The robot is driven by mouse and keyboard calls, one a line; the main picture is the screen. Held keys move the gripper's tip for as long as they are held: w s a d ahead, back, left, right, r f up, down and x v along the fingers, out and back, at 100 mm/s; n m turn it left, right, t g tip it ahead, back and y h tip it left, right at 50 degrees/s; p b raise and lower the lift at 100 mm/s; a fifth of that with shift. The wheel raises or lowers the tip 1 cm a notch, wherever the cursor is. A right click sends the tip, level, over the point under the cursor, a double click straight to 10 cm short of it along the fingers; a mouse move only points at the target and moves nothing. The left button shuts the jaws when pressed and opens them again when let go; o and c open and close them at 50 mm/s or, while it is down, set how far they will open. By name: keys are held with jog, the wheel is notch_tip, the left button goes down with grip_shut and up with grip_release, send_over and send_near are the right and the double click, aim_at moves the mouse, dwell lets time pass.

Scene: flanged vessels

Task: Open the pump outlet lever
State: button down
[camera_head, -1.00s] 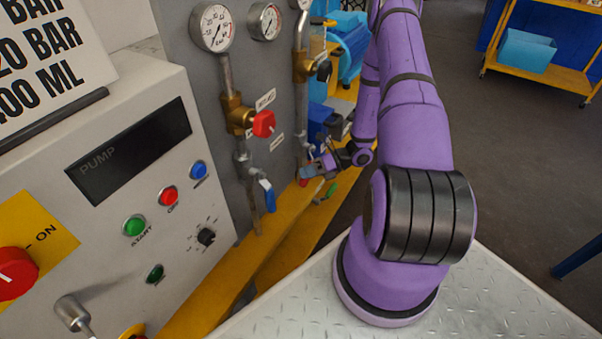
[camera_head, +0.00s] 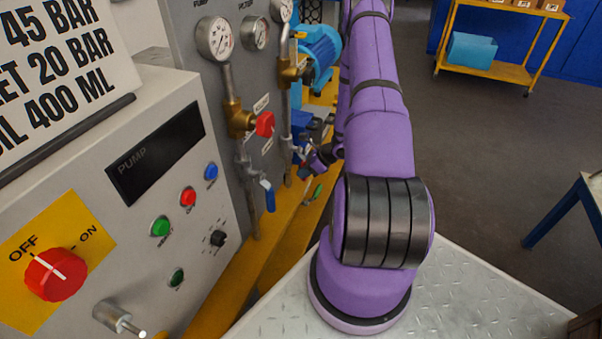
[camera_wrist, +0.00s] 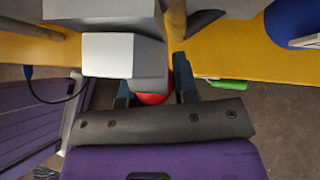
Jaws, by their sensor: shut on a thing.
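My gripper (camera_wrist: 155,92) is shut around a red part (camera_wrist: 153,98). Only its rounded lower edge shows between the dark fingers; a grey and white block in front hides the rest. In the head view my gripper (camera_head: 316,158) is small, beside the lower end of the second vertical pipe, and its grasp is too small to make out. A blue lever (camera_head: 268,195) hangs down from a valve on the nearer pipe, away from my gripper. A green lever (camera_head: 316,192) sits lower; it also shows in the wrist view (camera_wrist: 229,84). I cannot read which lever is the pump outlet.
The control panel (camera_head: 150,215) with buttons and a red OFF/ON switch (camera_head: 56,273) is at the left. Gauges (camera_head: 215,38) and a red-handled brass valve (camera_head: 264,124) are above. A yellow beam (camera_head: 285,235) runs below the pipes.

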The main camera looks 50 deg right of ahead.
jog(key=shift+w+d+h, duration=0.1)
jog(key=shift+d+h, duration=0.2)
jog(key=shift+d+n, duration=0.1)
jog(key=shift+n, duration=0.2)
jog(key=c, duration=0.9)
grip_release()
jog(key=v, duration=1)
jog(key=shift+s+d+r, duration=0.1)
jog(key=shift+s+r, duration=0.15)
